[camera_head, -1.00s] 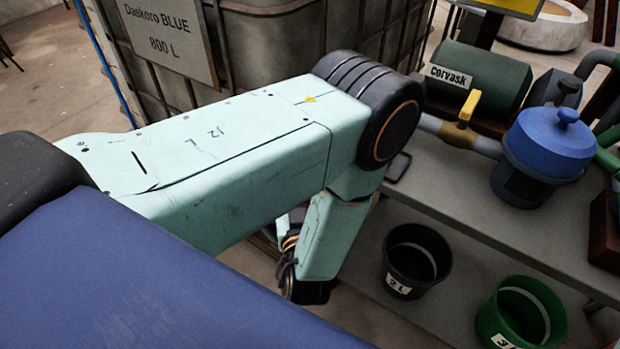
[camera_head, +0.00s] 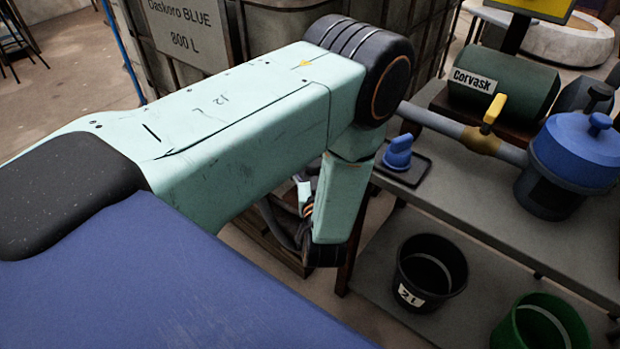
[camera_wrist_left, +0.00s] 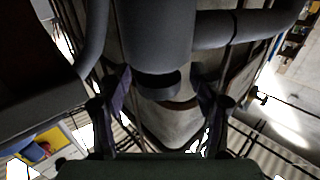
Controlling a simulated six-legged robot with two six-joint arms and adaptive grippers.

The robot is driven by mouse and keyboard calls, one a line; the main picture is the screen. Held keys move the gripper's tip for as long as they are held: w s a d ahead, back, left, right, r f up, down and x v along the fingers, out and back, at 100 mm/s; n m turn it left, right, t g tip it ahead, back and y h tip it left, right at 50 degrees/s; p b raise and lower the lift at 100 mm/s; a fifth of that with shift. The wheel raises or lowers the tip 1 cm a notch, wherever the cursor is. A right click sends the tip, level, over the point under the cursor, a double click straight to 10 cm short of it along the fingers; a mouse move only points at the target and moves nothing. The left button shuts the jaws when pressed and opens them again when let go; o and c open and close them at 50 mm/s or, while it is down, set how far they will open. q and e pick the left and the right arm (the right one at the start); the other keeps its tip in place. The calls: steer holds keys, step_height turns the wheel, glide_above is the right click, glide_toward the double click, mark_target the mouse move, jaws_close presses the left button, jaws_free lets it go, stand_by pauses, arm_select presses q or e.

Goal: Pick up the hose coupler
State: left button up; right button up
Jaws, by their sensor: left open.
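My left gripper (camera_wrist_left: 161,88) is open in the left wrist view, with one dark finger at each side. A dark grey cylinder with a round end (camera_wrist_left: 157,85) lies between or just beyond the fingers, and it may be the hose coupler. I cannot tell whether the fingers touch it. A grey hose (camera_wrist_left: 225,30) runs to the right beside it. In the head view, my left forearm hides most of this gripper, and part of a dark hose (camera_head: 280,222) shows beside it. My right gripper is not in view.
A caged tank (camera_head: 280,30) stands behind my arm. At right, a grey bench (camera_head: 470,205) carries a blue-topped pump (camera_head: 575,150), a yellow-handled valve (camera_head: 488,125) and a blue knobbed piece (camera_head: 398,153) on a dark tray. Black (camera_head: 430,270) and green (camera_head: 540,325) buckets stand below.

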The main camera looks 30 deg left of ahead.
arm_select(q)
steer(key=shift+w, duration=0.1)
jaws_close()
stand_by(0.7)
steer(key=shift+r, duration=0.2)
